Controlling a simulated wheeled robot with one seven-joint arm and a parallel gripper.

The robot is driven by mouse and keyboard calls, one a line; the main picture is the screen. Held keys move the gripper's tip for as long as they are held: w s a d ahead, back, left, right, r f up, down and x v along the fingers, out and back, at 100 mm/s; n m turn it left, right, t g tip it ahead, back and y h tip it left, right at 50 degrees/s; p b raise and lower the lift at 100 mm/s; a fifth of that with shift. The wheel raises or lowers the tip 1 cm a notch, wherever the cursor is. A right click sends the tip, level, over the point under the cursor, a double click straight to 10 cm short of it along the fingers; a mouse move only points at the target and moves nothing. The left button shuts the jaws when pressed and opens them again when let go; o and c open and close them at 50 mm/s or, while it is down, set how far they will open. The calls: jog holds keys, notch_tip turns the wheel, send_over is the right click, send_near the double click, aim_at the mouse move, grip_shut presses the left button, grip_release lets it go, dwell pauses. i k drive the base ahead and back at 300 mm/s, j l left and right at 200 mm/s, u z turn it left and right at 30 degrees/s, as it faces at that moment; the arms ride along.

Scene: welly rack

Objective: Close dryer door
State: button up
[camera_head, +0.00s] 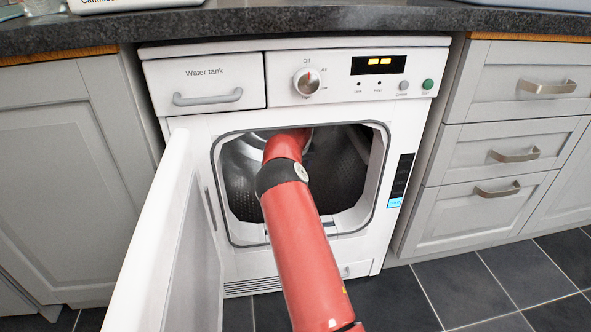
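The white dryer (412,130) stands under the counter, with its square opening facing me. Its door (158,250) is hinged on the left and stands wide open, swung out toward me. My red arm reaches across the front of the dryer and into the upper part of the opening. My gripper is hidden inside the drum or behind the arm, so its fingers do not show. The drum (345,165) is dark inside, and I cannot tell whether anything lies in it.
A dark counter (300,18) runs above the dryer. Grey cabinets (60,190) stand to the left and drawers (505,155) with metal handles to the right. The dark tiled floor (500,285) at lower right is clear.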

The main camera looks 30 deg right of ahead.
aim_at(171, 279)
jog(key=k, duration=1)
